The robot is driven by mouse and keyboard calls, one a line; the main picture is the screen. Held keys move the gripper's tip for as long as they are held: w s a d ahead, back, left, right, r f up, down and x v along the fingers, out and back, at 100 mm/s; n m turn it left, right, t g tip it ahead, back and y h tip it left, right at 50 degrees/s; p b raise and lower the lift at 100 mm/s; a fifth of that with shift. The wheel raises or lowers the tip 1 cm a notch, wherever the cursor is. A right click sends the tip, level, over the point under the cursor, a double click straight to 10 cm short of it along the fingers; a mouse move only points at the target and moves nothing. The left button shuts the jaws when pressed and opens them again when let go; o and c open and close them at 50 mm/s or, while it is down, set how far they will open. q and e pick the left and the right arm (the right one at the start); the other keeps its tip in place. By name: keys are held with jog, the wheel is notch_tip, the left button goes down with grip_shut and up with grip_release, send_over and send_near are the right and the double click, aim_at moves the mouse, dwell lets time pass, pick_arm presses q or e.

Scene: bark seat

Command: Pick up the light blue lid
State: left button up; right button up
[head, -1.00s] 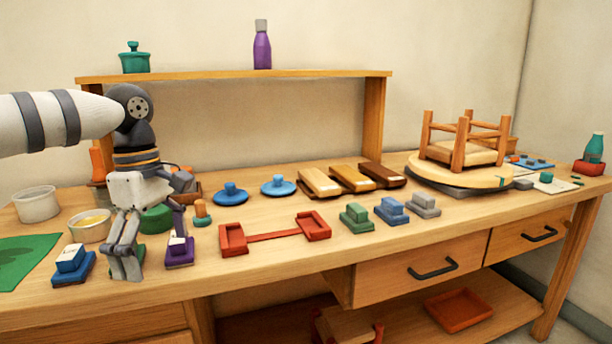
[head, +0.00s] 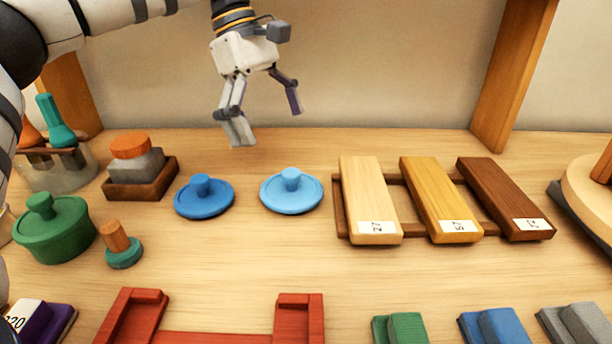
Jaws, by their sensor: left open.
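The light blue lid (head: 291,191) is a round disc with a knob on top, lying on the workbench. A darker blue lid (head: 204,197) of the same shape lies just to its left. My left gripper (head: 268,122) is open and empty, with its fingers pointing down. In the head view it shows above and slightly left of the light blue lid, apart from it. My right gripper is not in view.
Three wooden bars on a brown rack (head: 337,205) lie right of the light blue lid. A green pot (head: 54,229) and a wood-and-teal knob piece (head: 120,245) stand at left. A red frame (head: 215,336) lies in front. Bench between lids and red frame is clear.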

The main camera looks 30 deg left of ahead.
aim_at(288, 172)
pick_arm(q)
jog(key=x, duration=0.9)
jog(key=shift+s+f, duration=0.15)
jog(key=shift+f, duration=0.15)
jog(key=c, duration=1.3)
jog(key=shift+s, duration=0.1)
jog(key=c, duration=0.3)
jog(key=shift+f, duration=0.1)
